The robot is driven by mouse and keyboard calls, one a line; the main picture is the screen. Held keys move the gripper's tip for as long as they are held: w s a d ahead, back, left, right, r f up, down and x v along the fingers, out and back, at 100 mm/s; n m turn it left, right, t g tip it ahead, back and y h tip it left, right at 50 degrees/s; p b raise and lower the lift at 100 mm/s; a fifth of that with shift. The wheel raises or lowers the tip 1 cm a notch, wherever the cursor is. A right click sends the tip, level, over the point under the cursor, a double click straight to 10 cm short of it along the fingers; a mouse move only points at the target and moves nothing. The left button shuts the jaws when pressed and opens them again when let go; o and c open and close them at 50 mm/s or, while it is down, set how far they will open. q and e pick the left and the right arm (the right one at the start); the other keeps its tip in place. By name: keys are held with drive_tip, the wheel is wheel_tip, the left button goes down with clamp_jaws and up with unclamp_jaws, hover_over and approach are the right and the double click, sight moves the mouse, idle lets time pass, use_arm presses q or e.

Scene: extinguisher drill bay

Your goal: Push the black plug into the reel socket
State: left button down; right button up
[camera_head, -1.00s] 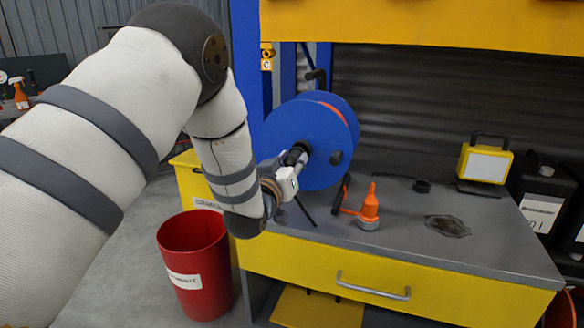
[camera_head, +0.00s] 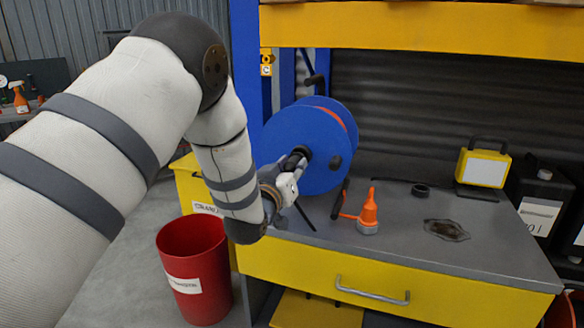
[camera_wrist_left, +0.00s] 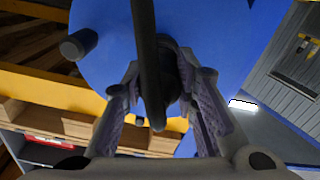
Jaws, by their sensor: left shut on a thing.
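The blue reel (camera_head: 290,135) with an orange rim band stands at the back left of the bench. My left gripper (camera_head: 297,162) is at the middle of its near face, shut on the black plug. In the left wrist view, the gripper (camera_wrist_left: 165,95) has a finger on each side of the dark plug (camera_wrist_left: 172,72), with the blue reel face (camera_wrist_left: 110,25) close behind. A black cable (camera_wrist_left: 146,45) crosses in front of the plug and partly covers it. The reel socket is hidden behind the plug and fingers, so I cannot tell how deep the plug sits. My right gripper is not in view.
An orange funnel-like cone (camera_head: 369,212) stands on the grey bench (camera_head: 400,240), with a dark stain (camera_head: 446,229) to its right. A yellow work lamp (camera_head: 483,166) and black canister (camera_head: 541,205) stand farther right. A red bin (camera_head: 192,260) is on the floor.

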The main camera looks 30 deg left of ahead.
use_arm(q)
drive_tip(key=shift+x, duration=0.9)
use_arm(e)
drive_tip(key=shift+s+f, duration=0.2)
use_arm(q)
drive_tip(key=shift+w+a+r, duration=0.1)
drive_tip(key=shift+w, duration=0.05)
idle(0.6)
drive_tip(key=c, duration=1.2)
unclamp_jaws()
drive_tip(key=shift+w, duration=0.1)
drive_tip(key=shift+p+v, duration=0.45)
drive_tip(key=shift+v, duration=0.9)
drive_tip(key=shift+p+v, duration=1.15)
drive_tip(key=shift+v, duration=2)
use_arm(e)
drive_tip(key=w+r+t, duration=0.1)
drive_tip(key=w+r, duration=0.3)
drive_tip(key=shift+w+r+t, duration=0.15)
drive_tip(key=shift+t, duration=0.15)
